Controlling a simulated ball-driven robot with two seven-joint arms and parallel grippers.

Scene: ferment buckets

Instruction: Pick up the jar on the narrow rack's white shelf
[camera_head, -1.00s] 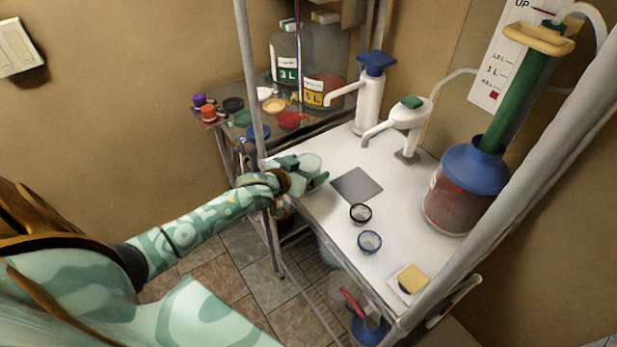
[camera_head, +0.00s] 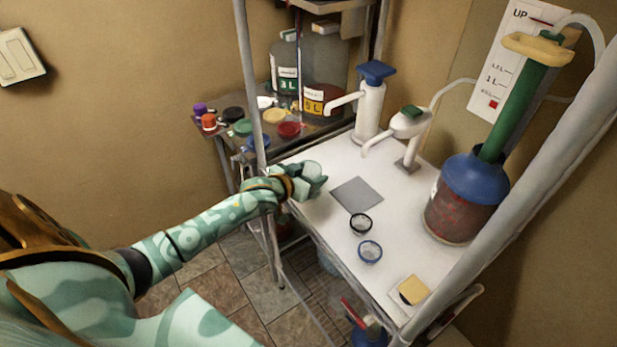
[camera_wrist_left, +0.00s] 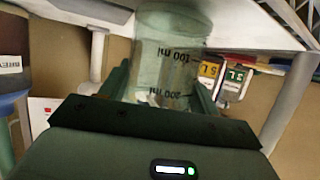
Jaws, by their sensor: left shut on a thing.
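The clear jar (camera_wrist_left: 168,62), marked 100 ml and 200 ml, is between the two fingers of my left gripper (camera_wrist_left: 160,95) in the left wrist view. In the head view my left gripper (camera_head: 308,183) is shut on the jar at the left end of the white shelf (camera_head: 335,228). Its fingers and wrist cover much of the jar there. I cannot tell whether the jar's base touches the shelf. My right gripper is not in view.
A grey square (camera_head: 357,195), a black-rimmed cup (camera_head: 361,224) and a blue-rimmed cup (camera_head: 370,251) are right of my gripper. White pump dispensers (camera_head: 370,110) and a large blue-topped vessel (camera_head: 466,200) stand behind. A rack post (camera_head: 251,90) is close by my wrist.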

